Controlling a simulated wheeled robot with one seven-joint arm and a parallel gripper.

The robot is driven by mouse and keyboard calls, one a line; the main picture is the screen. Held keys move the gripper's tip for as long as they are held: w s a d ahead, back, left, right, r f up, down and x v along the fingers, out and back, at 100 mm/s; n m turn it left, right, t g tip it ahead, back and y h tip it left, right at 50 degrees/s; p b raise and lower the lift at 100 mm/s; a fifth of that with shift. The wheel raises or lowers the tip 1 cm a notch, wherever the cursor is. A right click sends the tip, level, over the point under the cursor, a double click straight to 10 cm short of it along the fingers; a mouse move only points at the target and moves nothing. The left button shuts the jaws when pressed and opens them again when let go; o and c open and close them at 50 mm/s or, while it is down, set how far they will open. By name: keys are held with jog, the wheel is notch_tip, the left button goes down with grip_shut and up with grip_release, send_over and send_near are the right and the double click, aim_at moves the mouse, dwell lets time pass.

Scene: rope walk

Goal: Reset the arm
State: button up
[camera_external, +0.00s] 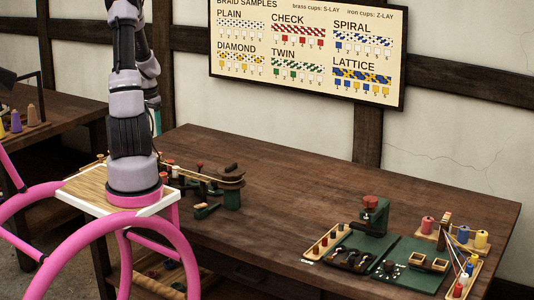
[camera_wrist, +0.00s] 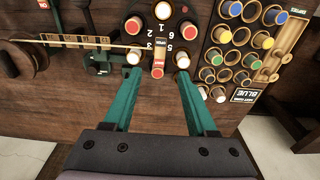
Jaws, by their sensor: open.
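The gripper is mostly hidden behind the arm there, with only a bit of teal showing.
A rack of coloured bobbins (camera_wrist: 237,50) is right of the plate in the wrist view. Green trays (camera_external: 412,279) and thread spools (camera_external: 481,239) occupy the right end. The bench's middle is clear.

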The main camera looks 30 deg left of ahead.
jog(key=shift+r, duration=0.5)
jog(key=s+d+r+m+t+y, duration=0.2)
jog(key=d+r, duration=1.2)
jog(key=r, duration=0.3)
jog(key=s+d+r+m+t, duration=0.2)
jog(key=s+d+r+t, duration=0.2)
jog(key=s+d+r, duration=0.5)
jog(key=shift+s+d, duration=0.4)
jog(key=shift+s, duration=0.1)
